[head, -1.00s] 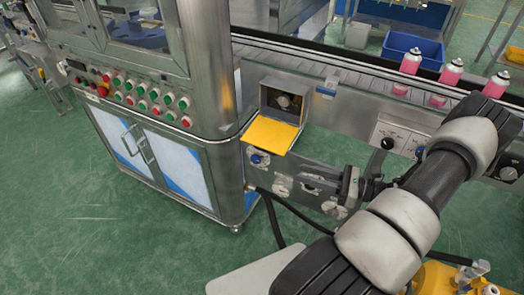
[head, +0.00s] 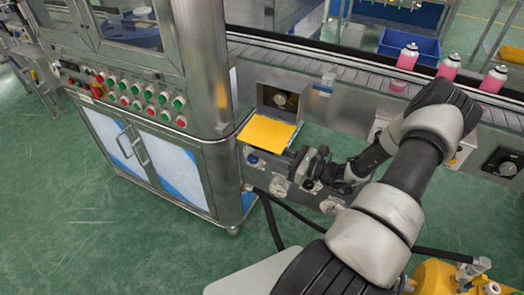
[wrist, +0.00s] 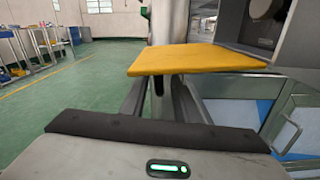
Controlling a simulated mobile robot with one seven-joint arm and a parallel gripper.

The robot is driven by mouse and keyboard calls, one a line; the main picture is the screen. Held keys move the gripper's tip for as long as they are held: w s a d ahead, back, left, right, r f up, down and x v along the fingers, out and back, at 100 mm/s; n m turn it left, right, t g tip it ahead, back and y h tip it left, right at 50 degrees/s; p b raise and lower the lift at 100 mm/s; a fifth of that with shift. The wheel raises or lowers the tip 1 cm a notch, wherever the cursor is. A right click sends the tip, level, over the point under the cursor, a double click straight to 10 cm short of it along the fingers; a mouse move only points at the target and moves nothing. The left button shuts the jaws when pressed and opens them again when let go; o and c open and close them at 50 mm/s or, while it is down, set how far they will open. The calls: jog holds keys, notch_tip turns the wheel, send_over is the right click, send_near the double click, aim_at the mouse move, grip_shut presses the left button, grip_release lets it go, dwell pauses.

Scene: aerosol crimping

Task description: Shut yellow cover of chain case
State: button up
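The yellow cover (head: 268,132) is open, lying out nearly flat in front of the chain case (head: 262,96), whose front opening shows a round dark part inside. My gripper (head: 307,166) is just right of and below the cover's front right corner in the head view. In the wrist view the yellow cover (wrist: 195,59) spans the upper middle, above and beyond my fingers (wrist: 160,98). The fingers stand apart with nothing between them. I cannot tell whether they touch the cover. Part of the chain case (wrist: 262,35) shows at upper right.
A steel cabinet with a button panel (head: 130,95) stands left of the case. The conveyor (head: 340,75) runs behind, carrying pink cans (head: 407,57). Control boxes (head: 500,160) and black hoses are near my arm. Green floor at left is open.

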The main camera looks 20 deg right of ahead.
jog(key=shift+x, duration=0.85)
jog(key=shift+c, duration=0.4)
grip_shut()
jog(key=shift+r, duration=0.1)
